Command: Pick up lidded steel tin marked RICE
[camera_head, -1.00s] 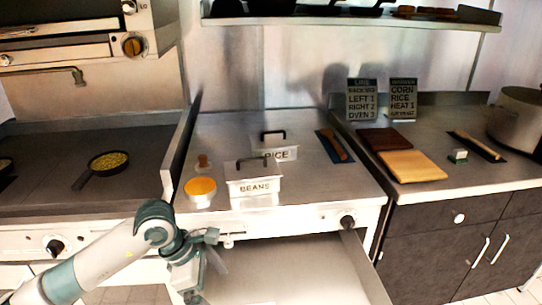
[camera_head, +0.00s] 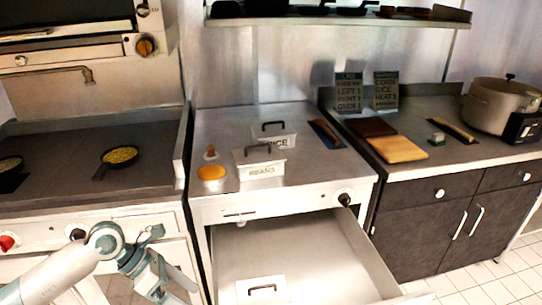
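The lidded steel tin marked RICE (camera_head: 283,139) stands on the steel counter, with a dark handle on its lid. The lidded tin marked BEANS (camera_head: 259,170) stands in front of it and hides part of its front and label. My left gripper (camera_head: 172,284) is low at the left, in front of the counter and left of the open drawer, well away from the RICE tin. Its fingers are too small and angled to tell whether they are open. My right gripper is out of view.
An open drawer (camera_head: 325,250) juts out below the counter, with another lidded tin (camera_head: 250,289) inside. An orange-topped container (camera_head: 211,173) stands left of the BEANS tin. A dark tray with a utensil (camera_head: 327,134) lies right of the RICE tin. A pan (camera_head: 120,156) sits at left.

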